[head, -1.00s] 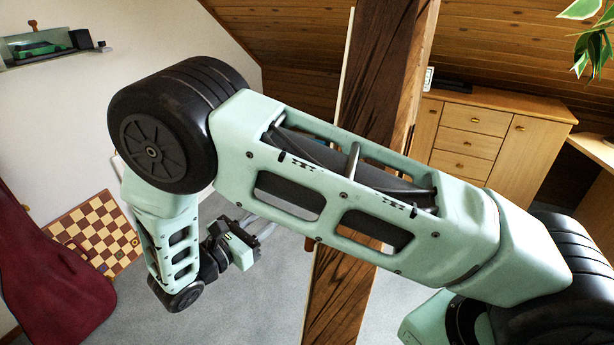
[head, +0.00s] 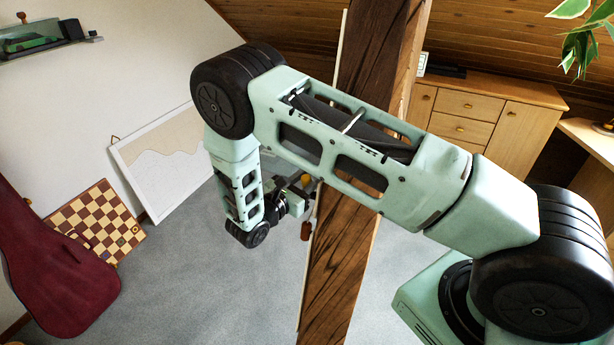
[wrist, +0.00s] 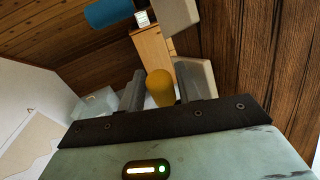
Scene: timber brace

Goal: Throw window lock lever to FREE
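A yellow rounded knob (wrist: 160,88) shows in the wrist view between the two grey fingers of my gripper (wrist: 159,88). The fingers stand apart, one on each side of it; whether they touch it is unclear. In the head view my gripper (head: 302,186) is at the left side of the timber brace (head: 350,215), with small fittings around it. The lever's markings cannot be read, and my gripper and arm hide part of the fittings.
The wrist view also shows a blue cylinder (wrist: 108,12) and pale blocks (wrist: 195,78) close to the timber. A wooden cabinet (head: 480,120) stands behind. A framed board (head: 160,160), a checkered board (head: 98,220) and a dark red case (head: 55,260) lean at left. Grey floor is clear below.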

